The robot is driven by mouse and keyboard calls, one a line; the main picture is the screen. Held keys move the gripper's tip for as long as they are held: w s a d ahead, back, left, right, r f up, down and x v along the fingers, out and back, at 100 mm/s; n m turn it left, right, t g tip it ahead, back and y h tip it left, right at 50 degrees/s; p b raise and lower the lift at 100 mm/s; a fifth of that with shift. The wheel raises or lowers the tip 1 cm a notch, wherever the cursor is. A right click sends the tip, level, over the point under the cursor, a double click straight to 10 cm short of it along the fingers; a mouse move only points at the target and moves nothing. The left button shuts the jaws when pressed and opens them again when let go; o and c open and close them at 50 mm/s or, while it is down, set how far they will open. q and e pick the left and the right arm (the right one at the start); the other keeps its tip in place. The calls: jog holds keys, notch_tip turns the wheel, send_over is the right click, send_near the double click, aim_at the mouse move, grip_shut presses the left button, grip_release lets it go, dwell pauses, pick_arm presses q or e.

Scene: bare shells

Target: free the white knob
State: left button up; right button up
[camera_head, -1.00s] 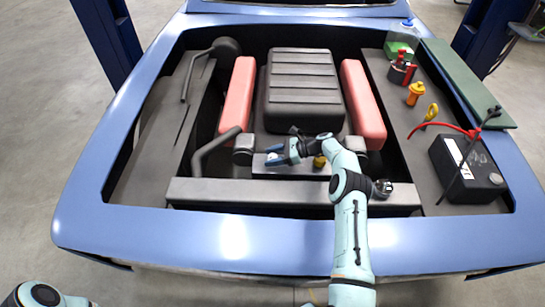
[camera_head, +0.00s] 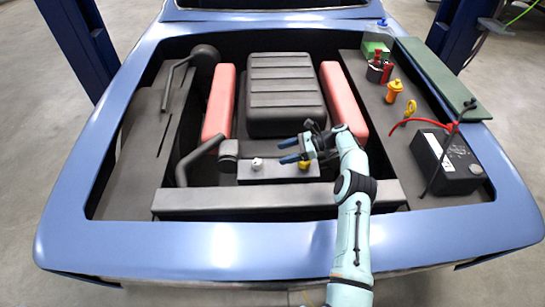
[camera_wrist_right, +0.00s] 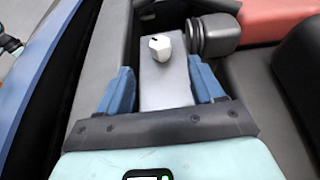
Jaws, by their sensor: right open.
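The white knob (camera_head: 257,163) stands on a grey strip-shaped block (camera_head: 277,172) in the engine bay, left of a yellow knob (camera_head: 304,164). It also shows in the right wrist view (camera_wrist_right: 160,47), beyond the fingertips and roughly centred between them. My right gripper (camera_head: 280,151) is open and empty, with its blue fingers pointing left, to the right of the white knob and apart from it. In the wrist view, the open fingers (camera_wrist_right: 162,85) lie either side of the grey block's bare top. My left gripper is out of view.
A black ribbed engine cover (camera_head: 285,95) sits between two red blocks (camera_head: 219,103). A dark hose (camera_head: 195,160) rises left of the white knob. The front crossbar (camera_head: 240,200) lies nearer. A battery (camera_head: 447,162) and coloured caps occupy the right shelf.

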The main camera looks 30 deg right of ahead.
jog(key=shift+v, duration=0.85)
jog(key=a+n+g, duration=0.1)
jog(key=a+f+n+g+h+b, duration=0.1)
jog(key=a, duration=0.1)
jog(key=a+f+n+g+h+b, duration=0.1)
jog(key=a, duration=0.1)
jog(key=shift+w+f, duration=0.1)
jog(key=a+n+g+h+b, duration=0.2)
jog(key=a+n+h+b, duration=0.1)
jog(key=a+n+h, duration=0.15)
jog(key=n+t+h+b, duration=0.2)
jog(key=n+h+b, duration=0.2)
jog(key=n+h, duration=0.55)
send_near(257, 162)
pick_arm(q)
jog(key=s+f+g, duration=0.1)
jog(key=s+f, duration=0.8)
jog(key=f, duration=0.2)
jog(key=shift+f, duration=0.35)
pick_arm(e)
jog(key=w+d+f, duration=0.1)
jog(key=f, duration=0.1)
jog(key=w+d+f+y, duration=0.1)
jog(key=f, duration=0.2)
jog(key=w+d+f+n+y, duration=0.1)
jog(key=f, duration=0.2)
jog(key=shift+d, duration=0.35)
jog(key=c, duration=1.1)
